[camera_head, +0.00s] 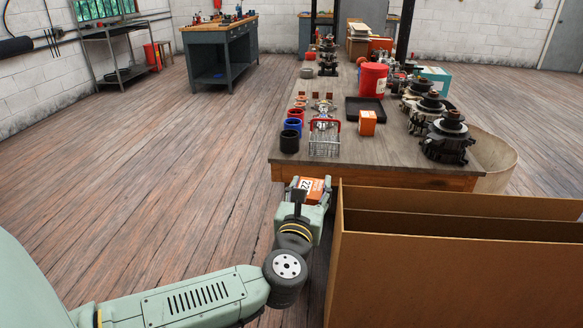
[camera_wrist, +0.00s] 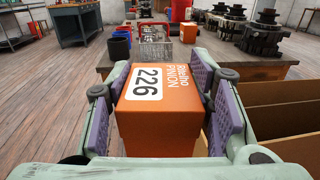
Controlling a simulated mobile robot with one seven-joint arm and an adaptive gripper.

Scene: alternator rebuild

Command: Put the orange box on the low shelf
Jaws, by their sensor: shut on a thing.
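An orange box (camera_head: 313,185) with a white label reading 226 is held in my gripper (camera_head: 308,192). In the wrist view the box (camera_wrist: 158,128) sits between the two purple-padded fingers, which are shut on its sides. My gripper is in front of the near edge of the wooden table (camera_head: 345,165), beside the brown panelled unit. Which thing is the low shelf is not certain; the brown unit (camera_head: 450,262) at the lower right has upright panels with gaps between them, and its inside is mostly hidden.
A second orange box (camera_head: 367,123) stands on the table near a black tray (camera_head: 365,108), a wire basket (camera_head: 324,138), coloured cups (camera_head: 291,125) and dark alternator parts (camera_head: 447,138). A metal rack (camera_head: 107,62) stands at the back left. The floor to the left is clear.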

